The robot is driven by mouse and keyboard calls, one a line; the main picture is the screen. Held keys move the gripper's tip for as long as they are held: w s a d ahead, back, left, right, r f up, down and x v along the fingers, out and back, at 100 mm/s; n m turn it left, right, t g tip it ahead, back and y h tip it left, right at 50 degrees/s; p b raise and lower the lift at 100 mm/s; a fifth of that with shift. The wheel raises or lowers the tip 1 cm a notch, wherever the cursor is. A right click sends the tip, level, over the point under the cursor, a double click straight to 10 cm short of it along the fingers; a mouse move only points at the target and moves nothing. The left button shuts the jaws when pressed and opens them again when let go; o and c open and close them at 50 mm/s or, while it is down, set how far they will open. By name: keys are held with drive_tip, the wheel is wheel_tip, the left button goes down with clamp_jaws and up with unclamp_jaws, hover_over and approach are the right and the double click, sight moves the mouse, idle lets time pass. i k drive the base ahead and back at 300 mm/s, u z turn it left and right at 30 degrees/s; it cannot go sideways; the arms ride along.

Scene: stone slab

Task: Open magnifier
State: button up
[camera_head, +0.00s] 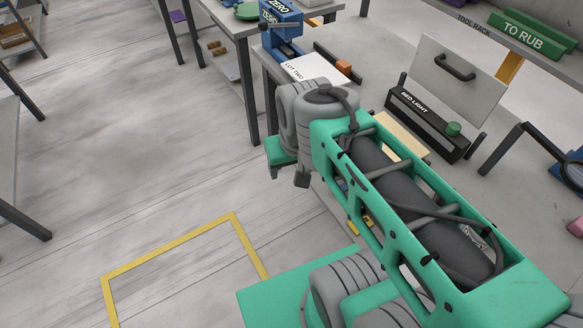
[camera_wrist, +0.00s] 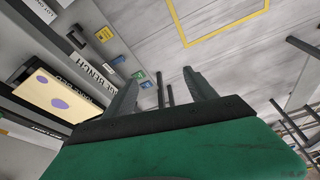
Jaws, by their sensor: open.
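What looks like the magnifier (camera_head: 574,174) is at the right edge of the head view, a dark round rim partly cut off by the frame. A dark bent bar (camera_head: 503,143) runs up from the bench and over toward it. I cannot tell how far it is folded. My gripper (camera_wrist: 163,88) is open in the wrist view, with its two dark fingers apart and nothing between them. The magnifier is not recognisable in the wrist view.
A black bed-light box (camera_head: 428,122) with a green knob (camera_head: 453,129) and a grey handled panel (camera_head: 455,80) stand on the bench. A blue device (camera_head: 281,28) stands at the back. A cream board with purple spots (camera_wrist: 55,95) shows in the wrist view.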

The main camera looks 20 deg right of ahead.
sight(537, 135)
drive_tip(key=z, duration=2.65)
